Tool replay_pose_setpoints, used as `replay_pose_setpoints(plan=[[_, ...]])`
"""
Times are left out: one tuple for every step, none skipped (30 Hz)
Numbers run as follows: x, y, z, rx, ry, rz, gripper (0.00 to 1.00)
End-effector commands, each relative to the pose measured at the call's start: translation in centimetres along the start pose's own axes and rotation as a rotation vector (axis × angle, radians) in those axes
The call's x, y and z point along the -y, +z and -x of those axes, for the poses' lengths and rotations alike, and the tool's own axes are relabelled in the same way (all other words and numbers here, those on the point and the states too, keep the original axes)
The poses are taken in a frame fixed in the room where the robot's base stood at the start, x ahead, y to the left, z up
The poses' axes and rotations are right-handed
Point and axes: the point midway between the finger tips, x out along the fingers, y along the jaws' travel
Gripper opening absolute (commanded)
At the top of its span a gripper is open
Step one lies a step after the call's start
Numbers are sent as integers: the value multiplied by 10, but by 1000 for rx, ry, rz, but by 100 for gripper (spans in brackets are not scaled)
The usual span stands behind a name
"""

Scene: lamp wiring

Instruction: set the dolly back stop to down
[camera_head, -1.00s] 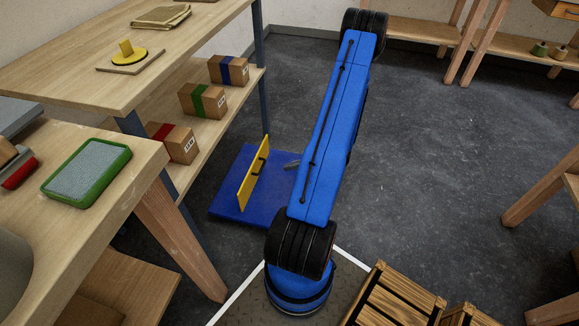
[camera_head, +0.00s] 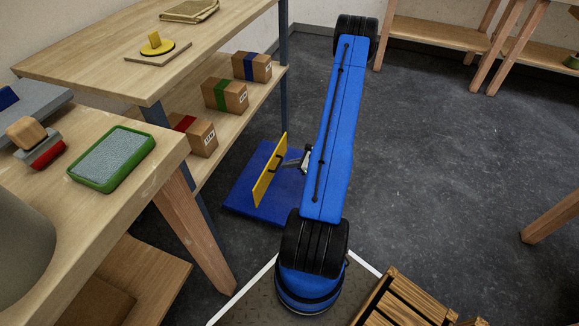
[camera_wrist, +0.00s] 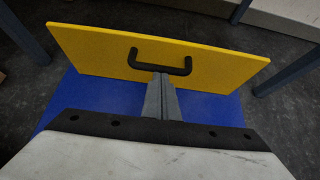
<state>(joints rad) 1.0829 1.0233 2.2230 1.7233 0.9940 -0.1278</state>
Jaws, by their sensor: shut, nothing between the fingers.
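The dolly (camera_head: 244,192) is a flat blue platform on the floor beside the shelf unit. Its back stop (camera_head: 269,170) is a yellow panel that stands up, tilted slightly, with a black handle on its face. In the wrist view the yellow back stop (camera_wrist: 85,50) spans the upper middle, with the black handle (camera_wrist: 185,70) at its centre and the blue dolly (camera_wrist: 225,106) below. My gripper (camera_head: 305,158) is shut and empty, pointing at the panel. In the wrist view its fingertips (camera_wrist: 160,78) overlap the handle's lower middle; I cannot tell whether they touch it.
Taped cardboard boxes (camera_head: 225,95) stand on the lower shelf left of the dolly. A workbench leg (camera_head: 195,228) is at the near left. A slatted wooden crate (camera_head: 405,300) lies at the bottom right. The floor (camera_head: 440,150) to the right is open.

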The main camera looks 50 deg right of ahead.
Motion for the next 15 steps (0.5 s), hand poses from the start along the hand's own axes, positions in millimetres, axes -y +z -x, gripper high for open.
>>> replay_pose_setpoints(plan=[[0, 0, 0, 0, 0, 0, 0], [0, 0, 0, 0, 0, 0, 0], [0, 0, 0, 0, 0, 0, 0], [0, 0, 0, 0, 0, 0, 0], [0, 0, 0, 0, 0, 0, 0], [0, 0, 0, -1, 0, 0, 0], [0, 0, 0, -2, 0, 0, 0], [0, 1, 0, -4, 0, 0, 0], [0, 2, 0, -8, 0, 1, 0], [0, 2, -1, -12, 0, 1, 0], [0, 3, -1, -18, 0, 1, 0], [0, 5, -2, -29, 1, 1, 0], [0, 6, -2, -36, 0, 1, 0], [0, 7, -3, -42, 0, 1, 0], [0, 8, -3, -48, 0, 1, 0]])
